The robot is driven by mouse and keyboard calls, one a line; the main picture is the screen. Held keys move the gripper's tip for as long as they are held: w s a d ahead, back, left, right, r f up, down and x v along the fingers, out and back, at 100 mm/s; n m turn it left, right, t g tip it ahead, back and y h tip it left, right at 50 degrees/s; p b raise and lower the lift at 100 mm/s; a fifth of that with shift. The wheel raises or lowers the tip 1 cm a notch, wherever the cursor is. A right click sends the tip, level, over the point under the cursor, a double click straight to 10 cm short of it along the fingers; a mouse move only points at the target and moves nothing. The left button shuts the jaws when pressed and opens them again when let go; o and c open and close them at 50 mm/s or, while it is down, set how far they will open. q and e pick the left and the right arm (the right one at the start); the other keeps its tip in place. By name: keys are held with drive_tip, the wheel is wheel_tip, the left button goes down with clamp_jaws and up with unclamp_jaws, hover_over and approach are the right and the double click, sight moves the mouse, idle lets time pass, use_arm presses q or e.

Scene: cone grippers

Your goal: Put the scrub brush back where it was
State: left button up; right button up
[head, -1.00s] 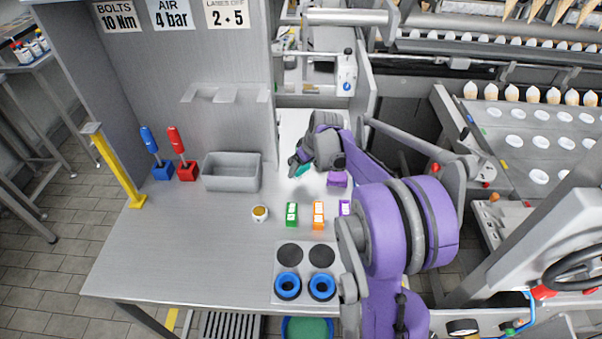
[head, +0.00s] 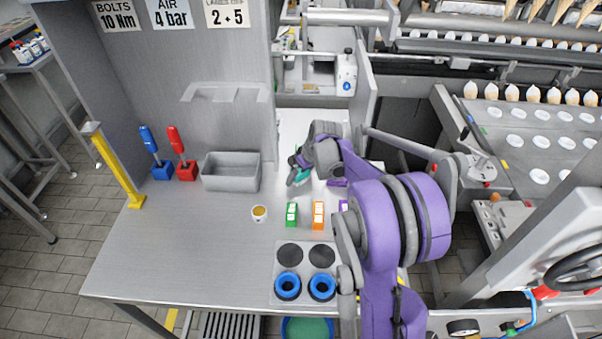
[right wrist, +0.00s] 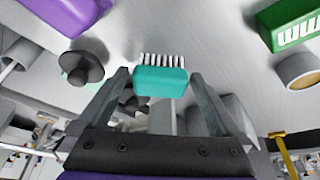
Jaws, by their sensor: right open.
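The scrub brush has a teal block and white bristles. In the right wrist view the brush (right wrist: 160,82) lies across the gap between the fingers of my right gripper (right wrist: 159,74), near their tips. The fingers are apart, with a finger on either side of it, and they do not look closed on it. In the head view my right gripper (head: 296,172) is low over the back of the table, right of the grey bin, and a bit of teal shows beside it. My forearm and wrist hide part of that spot. My left gripper is not in view.
A grey bin (head: 231,172), a small cup (head: 259,213), green (head: 292,214) and orange (head: 318,214) boxes stand nearby. A purple block (right wrist: 62,14) and a dark knob-shaped thing (right wrist: 82,70) lie close to the gripper. The table's front left (head: 180,255) is clear.

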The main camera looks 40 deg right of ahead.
drive_tip(key=v, duration=1.2)
drive_tip(key=s+a+f, duration=0.1)
drive_tip(key=s+a, duration=0.3)
drive_tip(key=a, duration=0.4)
drive_tip(key=s+a, duration=0.4)
drive_tip(key=a, duration=0.4)
drive_tip(key=shift+m+t, duration=0.5)
drive_tip(key=s+a+f, duration=0.2)
drive_tip(key=s, duration=0.1)
drive_tip(key=s+a+f, duration=0.2)
drive_tip(key=s+a, duration=0.1)
drive_tip(key=s, duration=0.1)
drive_tip(key=s+a+f, duration=0.2)
drive_tip(key=s+a, duration=0.1)
drive_tip(key=s, duration=0.1)
drive_tip(key=shift+s+a+p, duration=0.25)
drive_tip(key=shift+p, duration=0.05)
drive_tip(key=shift+f, duration=0.15)
